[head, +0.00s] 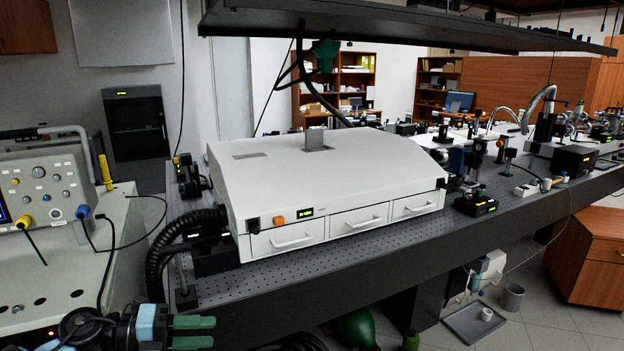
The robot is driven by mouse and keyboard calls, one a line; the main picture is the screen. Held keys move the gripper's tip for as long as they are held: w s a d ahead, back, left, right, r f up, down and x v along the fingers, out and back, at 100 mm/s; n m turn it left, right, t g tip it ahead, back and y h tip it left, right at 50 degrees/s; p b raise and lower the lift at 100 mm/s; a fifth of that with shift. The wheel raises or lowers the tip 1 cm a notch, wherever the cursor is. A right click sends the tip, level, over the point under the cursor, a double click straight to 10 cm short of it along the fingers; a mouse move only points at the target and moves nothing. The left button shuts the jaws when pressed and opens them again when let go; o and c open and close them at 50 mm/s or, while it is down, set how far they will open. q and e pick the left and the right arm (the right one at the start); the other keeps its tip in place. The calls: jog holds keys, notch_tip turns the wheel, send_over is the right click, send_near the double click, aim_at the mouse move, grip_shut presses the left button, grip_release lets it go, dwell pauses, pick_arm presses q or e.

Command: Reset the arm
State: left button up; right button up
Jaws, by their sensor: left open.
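My left gripper (203,332) shows at the bottom left edge of the head view. Its two green fingers point right and are apart, with nothing visible between them. It is in front of the near side of the dark optical table (420,262), low in the picture. Part of my left arm with light blue bands shows beside it. My right gripper does not show.
A large white laser housing (320,180) with drawers sits on the table. An instrument (45,185) with knobs and cables stands on a bench at left. A dark shelf (400,22) hangs overhead. Small optics (475,203) stand at right. A grey bin (512,297) is on the floor.

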pick_arm(q)
jog(key=s+d+f+n+t+y, duration=0.4)
jog(key=s+f+n+t, duration=0.7)
jog(key=n, duration=0.8)
jog(key=s+a+f+n+g+y+p, duration=0.1)
jog(key=s+f+n+g+y, duration=0.2)
jog(key=s, duration=0.9)
jog(key=s+a+f+n+g+y, duration=0.2)
jog(key=s+f+n+g+y, duration=0.2)
jog(key=s+f+n, duration=0.6)
notch_tip(320, 180, down, 4)
jog(key=s+y, duration=0.1)
jog(key=s, duration=0.2)
jog(key=shift+f+y+p, duration=0.2)
jog(key=shift+y+p, duration=0.1)
jog(key=shift+p, duration=0.1)
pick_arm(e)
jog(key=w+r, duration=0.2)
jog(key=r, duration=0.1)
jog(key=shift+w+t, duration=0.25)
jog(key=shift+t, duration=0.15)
pick_arm(q)
jog(key=shift+w, duration=0.1)
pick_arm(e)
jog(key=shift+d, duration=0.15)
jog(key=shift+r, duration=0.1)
